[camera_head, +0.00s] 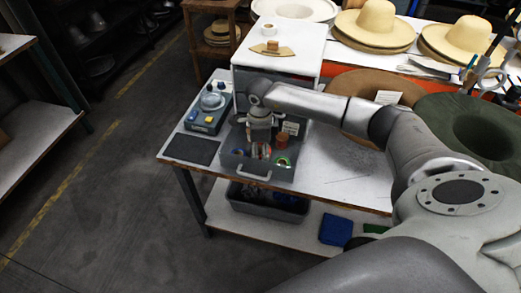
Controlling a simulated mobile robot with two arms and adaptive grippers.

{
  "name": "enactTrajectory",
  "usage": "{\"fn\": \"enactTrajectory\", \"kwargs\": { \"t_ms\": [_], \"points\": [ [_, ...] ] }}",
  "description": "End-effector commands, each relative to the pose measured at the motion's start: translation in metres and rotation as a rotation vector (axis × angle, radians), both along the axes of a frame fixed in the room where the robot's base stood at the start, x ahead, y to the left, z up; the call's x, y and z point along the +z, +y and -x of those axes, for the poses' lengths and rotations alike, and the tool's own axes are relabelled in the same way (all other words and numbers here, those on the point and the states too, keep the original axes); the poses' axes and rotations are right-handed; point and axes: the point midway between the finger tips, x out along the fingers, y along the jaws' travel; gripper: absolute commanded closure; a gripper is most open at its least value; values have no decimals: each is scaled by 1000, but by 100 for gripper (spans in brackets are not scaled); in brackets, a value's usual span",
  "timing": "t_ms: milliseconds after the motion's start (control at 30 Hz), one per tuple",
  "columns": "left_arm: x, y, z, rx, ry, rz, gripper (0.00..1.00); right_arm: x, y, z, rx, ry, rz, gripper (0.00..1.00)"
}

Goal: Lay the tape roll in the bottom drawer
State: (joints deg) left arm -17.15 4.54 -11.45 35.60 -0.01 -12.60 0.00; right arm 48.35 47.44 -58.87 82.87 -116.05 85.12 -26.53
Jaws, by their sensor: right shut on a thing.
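An open grey bottom drawer (230,161) sticks out at table level from the white cabinet (300,52), with a pale handle on its front. My right gripper (262,143) points down into the space above and within the drawer. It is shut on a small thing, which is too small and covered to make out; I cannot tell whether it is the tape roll. A ring with a green rim and light middle (283,161) lies in the drawer, right of the gripper. My left gripper is not in view.
An orange-brown cylinder (282,140) and other small items are in the drawer. A grey control box (206,118) and a dark mat (192,149) lie to its left. Felt hats (480,125) cover the table's right. A dark bin (268,205) stands on the lower shelf.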

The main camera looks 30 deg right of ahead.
Motion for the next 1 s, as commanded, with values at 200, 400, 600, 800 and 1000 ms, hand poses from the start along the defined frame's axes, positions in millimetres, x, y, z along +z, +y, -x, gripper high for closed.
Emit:
{"fn": "enactTrajectory", "kwargs": {
  "t_ms": [200, 400, 600, 800, 1000],
  "points": [
    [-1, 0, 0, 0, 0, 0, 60, -1, 0, 0, 0, 0, 0, 72],
    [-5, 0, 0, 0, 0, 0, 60, -5, 0, 0, 0, 0, 0, 72],
    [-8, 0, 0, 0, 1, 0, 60, -7, 0, 0, 0, -1, 1, 72],
    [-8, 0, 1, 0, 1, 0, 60, -7, 0, 0, 0, -1, 1, 72],
    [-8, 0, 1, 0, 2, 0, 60, -7, 0, 0, 0, 0, 0, 72]
  ]
}}
